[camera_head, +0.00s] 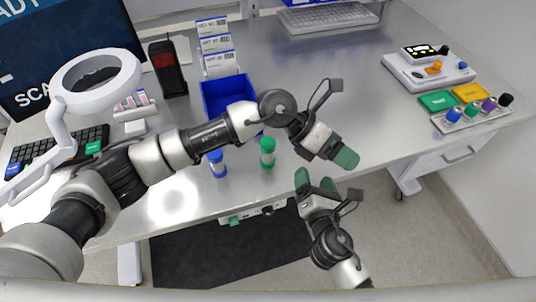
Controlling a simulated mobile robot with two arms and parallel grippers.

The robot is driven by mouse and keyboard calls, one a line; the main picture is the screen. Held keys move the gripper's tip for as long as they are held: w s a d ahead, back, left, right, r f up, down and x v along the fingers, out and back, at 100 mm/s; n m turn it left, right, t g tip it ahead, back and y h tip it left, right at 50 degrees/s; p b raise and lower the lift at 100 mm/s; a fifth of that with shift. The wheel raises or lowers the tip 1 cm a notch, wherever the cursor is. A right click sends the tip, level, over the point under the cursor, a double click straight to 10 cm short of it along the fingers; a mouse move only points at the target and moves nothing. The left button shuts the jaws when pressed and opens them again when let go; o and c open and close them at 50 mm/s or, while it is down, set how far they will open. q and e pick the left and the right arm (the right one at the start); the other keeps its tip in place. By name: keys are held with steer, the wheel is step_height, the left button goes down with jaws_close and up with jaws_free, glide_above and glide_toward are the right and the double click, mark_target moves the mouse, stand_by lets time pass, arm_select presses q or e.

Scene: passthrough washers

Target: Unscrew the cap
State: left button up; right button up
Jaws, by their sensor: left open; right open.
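A small tube with a blue cap (216,157) stands upright near the table's front edge. A second tube with a green cap (267,146) stands upright to its right. My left gripper (344,156) reaches across from the left, behind both tubes, and is open over the table's front edge, to the right of the green-capped tube and apart from it. My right gripper (315,182) comes up from below, open and empty, in front of the table edge, just below and left of the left gripper. Neither gripper touches a tube.
A blue bin (212,98) stands behind the tubes, partly hidden by my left arm. A ring lamp (97,84), black handheld device (168,68) and keyboard (60,147) are at left. A rack of coloured caps (472,113) sits at right. The middle-right table is clear.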

mark_target(271, 153)
arm_select(q)
steer(key=w+a+t+y, duration=0.1)
steer(key=w+a+y, duration=0.2)
steer(key=a, duration=0.1)
steer(key=w+a+f+m+t+y, duration=0.1)
steer(key=w+a+y, duration=0.3)
steer(key=a, duration=0.1)
steer(key=w+a+f+t+y, duration=0.1)
steer(key=w+a+y, duration=0.2)
steer(key=a+y, duration=0.1)
steer(key=shift+w+a+m, duration=0.3)
steer(key=shift+w+a, duration=0.05)
steer(key=shift+a, duration=0.3)
arm_select(e)
steer(key=a+n+y, duration=0.6)
steer(key=n, duration=0.5)
arm_select(q)
steer(key=shift+a+r, duration=0.1)
steer(key=shift+a, duration=0.1)
steer(key=shift+d, duration=0.1)
arm_select(e)
steer(key=x, duration=0.7)
steer(key=f+x, duration=0.1)
steer(key=x, duration=0.2)
steer(key=shift+w+a, duration=0.25)
steer(key=shift+a, duration=0.05)
steer(key=shift+c, duration=0.3)
steer(key=c, duration=1.2)
steer(key=o, duration=1.3)
steer(key=shift+c, duration=0.2)
